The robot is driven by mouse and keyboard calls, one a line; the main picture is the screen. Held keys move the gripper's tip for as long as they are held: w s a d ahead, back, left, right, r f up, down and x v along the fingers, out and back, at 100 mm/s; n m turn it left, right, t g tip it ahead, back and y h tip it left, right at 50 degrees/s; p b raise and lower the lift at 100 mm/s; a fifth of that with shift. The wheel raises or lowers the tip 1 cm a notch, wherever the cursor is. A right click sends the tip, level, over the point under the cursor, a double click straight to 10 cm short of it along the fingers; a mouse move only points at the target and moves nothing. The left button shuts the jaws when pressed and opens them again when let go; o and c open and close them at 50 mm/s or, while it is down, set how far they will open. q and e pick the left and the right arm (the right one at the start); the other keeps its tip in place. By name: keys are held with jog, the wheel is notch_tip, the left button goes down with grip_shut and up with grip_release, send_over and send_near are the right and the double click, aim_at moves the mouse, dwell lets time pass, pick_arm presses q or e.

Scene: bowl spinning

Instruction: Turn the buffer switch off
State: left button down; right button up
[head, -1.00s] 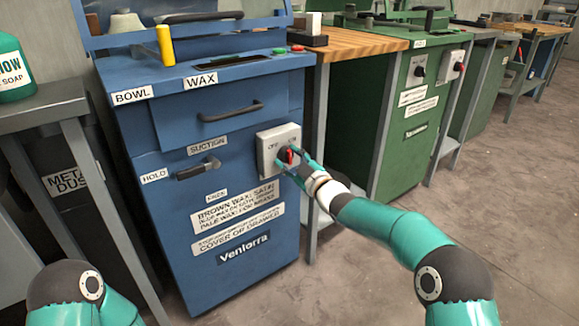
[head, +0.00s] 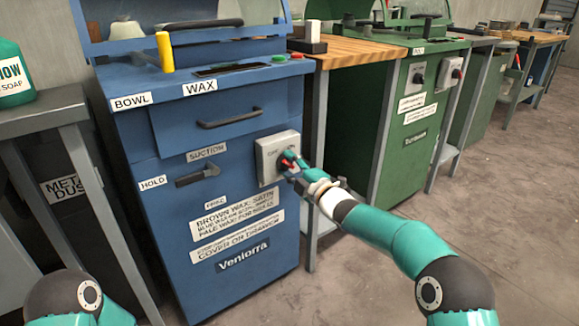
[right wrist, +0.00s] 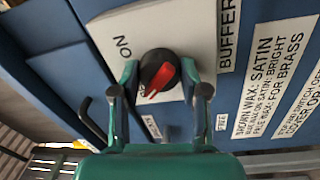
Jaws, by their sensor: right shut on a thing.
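The buffer switch is a black round knob with a red pointer (right wrist: 158,70) on a light grey plate (head: 265,150) on the front of the blue machine (head: 230,110). The plate carries OFF and ON marks in the head view; BUFFER shows beside it in the right wrist view. My right gripper (head: 290,161) is at the knob, with a teal finger on either side of it in the right wrist view (right wrist: 160,72), shut on it. The fingers partly hide the knob in the head view. My left gripper is out of view.
The blue machine has a drawer handle (head: 229,118) and a suction handle (head: 197,175) left of the switch. A wooden-topped bench (head: 350,47) and a green machine (head: 400,120) stand to the right. The floor (head: 470,190) at right is clear.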

jog(key=shift+s+a+f, duration=0.15)
jog(key=shift+a+f, duration=0.1)
jog(key=shift+f, duration=0.15)
jog(key=o, duration=1.1)
jog(key=shift+o, duration=0.2)
jog(key=shift+d+r, duration=0.1)
jog(key=shift+r, duration=0.1)
jog(key=shift+d, duration=0.15)
jog(key=v, duration=1.1)
jog(key=shift+s+d, duration=0.2)
jog(key=shift+s, duration=0.15)
jog(key=shift+f, duration=0.15)
